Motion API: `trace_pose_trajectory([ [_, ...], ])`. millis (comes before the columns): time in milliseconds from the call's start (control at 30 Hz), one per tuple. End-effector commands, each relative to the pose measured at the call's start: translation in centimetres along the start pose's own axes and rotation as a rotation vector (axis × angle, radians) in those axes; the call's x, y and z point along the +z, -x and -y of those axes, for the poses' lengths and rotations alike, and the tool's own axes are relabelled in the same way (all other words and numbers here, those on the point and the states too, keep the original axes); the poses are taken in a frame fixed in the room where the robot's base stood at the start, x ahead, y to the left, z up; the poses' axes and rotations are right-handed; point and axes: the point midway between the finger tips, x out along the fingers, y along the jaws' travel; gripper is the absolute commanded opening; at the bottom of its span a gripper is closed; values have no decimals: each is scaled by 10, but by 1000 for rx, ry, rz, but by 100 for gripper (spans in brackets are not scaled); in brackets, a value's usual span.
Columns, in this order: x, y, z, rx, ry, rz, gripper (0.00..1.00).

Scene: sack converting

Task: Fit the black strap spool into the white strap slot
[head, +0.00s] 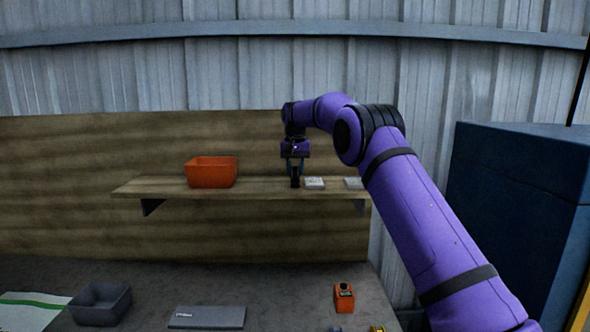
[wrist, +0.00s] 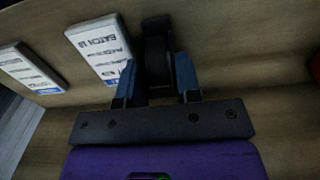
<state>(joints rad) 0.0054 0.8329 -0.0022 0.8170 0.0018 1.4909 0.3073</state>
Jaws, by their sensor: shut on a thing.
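My gripper (head: 295,170) is at the wooden shelf, pointing down, with its blue fingers closed on a black object that I take to be the black strap spool (head: 295,182). In the wrist view the spool (wrist: 157,48) sits between the two fingertips (wrist: 158,82), dark and partly hidden by them. I cannot tell whether the spool touches the shelf or hangs just above it. I cannot make out a white strap slot in either view.
The shelf (head: 258,188) holds an orange bin (head: 211,172) left of my gripper and two white labelled packs, the nearer one (head: 315,183) close beside the spool. Below, the bench (head: 270,285) carries a grey bin (head: 101,304), grey case (head: 207,318) and orange device (head: 344,298).

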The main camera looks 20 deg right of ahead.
Motion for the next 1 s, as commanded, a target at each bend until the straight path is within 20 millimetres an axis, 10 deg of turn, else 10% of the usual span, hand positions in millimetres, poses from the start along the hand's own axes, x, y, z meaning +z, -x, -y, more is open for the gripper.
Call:
trace_pose_trajectory([
  [267, 0, -2, 0, 0, 0, 0, 7],
  [300, 0, -2, 0, 0, 0, 0, 38],
  [400, 0, -2, 0, 0, 0, 0, 57],
  [1000, -1, 39, 0, -1, 0, -2, 57],
])
